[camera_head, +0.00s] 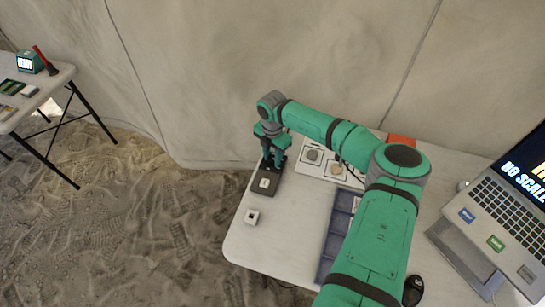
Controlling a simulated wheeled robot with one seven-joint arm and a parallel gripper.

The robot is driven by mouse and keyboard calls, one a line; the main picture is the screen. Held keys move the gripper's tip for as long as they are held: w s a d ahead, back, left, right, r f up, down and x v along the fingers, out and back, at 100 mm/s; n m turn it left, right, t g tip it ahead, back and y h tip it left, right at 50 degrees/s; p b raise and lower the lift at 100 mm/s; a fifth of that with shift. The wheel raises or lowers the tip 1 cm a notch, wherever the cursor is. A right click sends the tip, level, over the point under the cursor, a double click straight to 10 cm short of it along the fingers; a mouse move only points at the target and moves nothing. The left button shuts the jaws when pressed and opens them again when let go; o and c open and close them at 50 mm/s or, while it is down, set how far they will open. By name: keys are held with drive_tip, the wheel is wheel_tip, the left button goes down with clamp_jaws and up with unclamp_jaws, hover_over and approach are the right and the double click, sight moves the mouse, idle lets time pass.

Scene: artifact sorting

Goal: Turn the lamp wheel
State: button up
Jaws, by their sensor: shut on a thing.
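My gripper (271,158) points down at the far left part of the white table (244,240). Its fingers are shut at the back end of a small dark device (264,184) with a white label on its top. The lamp wheel itself is not clear in this view; the gripper hides the part of the device between its fingers. I cannot tell a lamp apart from this device.
A white sheet with round samples (312,155), a blue divided tray (340,217), a laptop (505,205) and a black mouse (413,290) are to the right. Another table (62,78) stands far left.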

sight(272, 158)
drive_tip(key=shift+w+r+m, duration=0.1)
drive_tip(key=shift+r+m, duration=0.05)
drive_tip(key=shift+m, duration=0.15)
drive_tip(key=o, duration=1.1)
drive_tip(key=shift+c, duration=0.2)
wheel_tip(272, 158, up, 11)
idle(0.3)
